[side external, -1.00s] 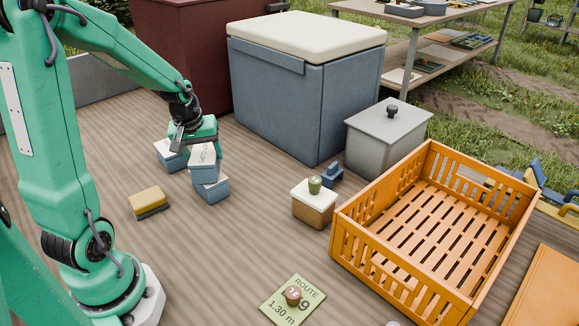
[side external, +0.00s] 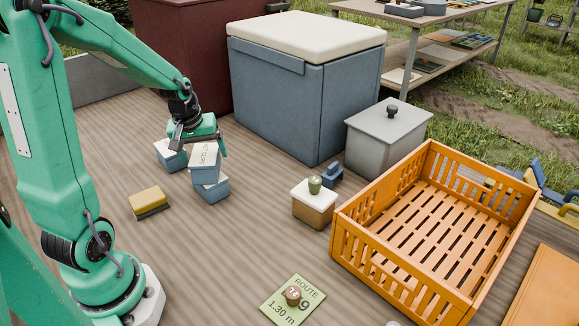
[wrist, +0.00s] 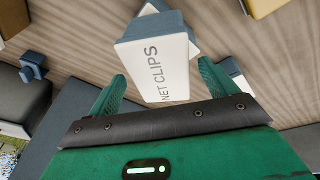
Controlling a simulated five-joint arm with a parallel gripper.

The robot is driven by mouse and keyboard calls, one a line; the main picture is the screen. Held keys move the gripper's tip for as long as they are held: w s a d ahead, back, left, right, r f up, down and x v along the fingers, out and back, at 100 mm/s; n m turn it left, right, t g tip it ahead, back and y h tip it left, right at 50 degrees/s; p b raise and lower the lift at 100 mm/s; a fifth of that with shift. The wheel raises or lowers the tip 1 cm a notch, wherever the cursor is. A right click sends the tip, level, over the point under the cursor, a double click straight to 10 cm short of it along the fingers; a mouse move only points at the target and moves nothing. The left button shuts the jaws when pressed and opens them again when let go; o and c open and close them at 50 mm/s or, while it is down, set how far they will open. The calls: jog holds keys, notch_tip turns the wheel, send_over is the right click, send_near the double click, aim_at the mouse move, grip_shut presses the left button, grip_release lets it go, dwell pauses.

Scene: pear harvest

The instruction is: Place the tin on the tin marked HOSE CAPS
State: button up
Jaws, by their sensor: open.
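A blue tin with a white lid marked NET CLIPS (wrist: 160,68) sits on top of another blue, white-lidded tin (side external: 212,191), slightly skewed on it. The upper tin also shows in the side view (side external: 204,157). The lower tin's lid is mostly covered, and I cannot read a HOSE CAPS mark on it. A third such tin (side external: 168,156) stands just left of the stack; its mark is not readable. My gripper (side external: 199,147) is open at the upper tin, with its fingertips (wrist: 160,78) on either side of it. I cannot tell whether they touch it.
A yellow and dark block (side external: 149,202) lies left of the stack. A blue cooler (side external: 275,110) stands behind. A small box (side external: 314,208) bearing a green pear, a grey lidded box (side external: 385,145) and an orange crate (side external: 345,240) are to the right.

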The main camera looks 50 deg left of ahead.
jog(key=v, duration=1.1)
jog(key=shift+r, duration=0.25)
jog(key=shift+d, duration=0.1)
jog(key=s+d+m+t, duration=0.1)
jog(key=s+d+m, duration=0.1)
jog(key=d, duration=0.3)
jog(key=s+d+r+m+t+h, duration=0.1)
jog(key=s+d+m, duration=0.2)
jog(key=d+m, duration=0.2)
jog(key=s+d+r+m+t, duration=0.1)
jog(key=s+d+m, duration=0.1)
jog(key=d, duration=0.4)
jog(key=shift+s+d+m, duration=0.3)
jog(key=shift+d+m, duration=0.05)
jog(key=shift+m, duration=0.45)
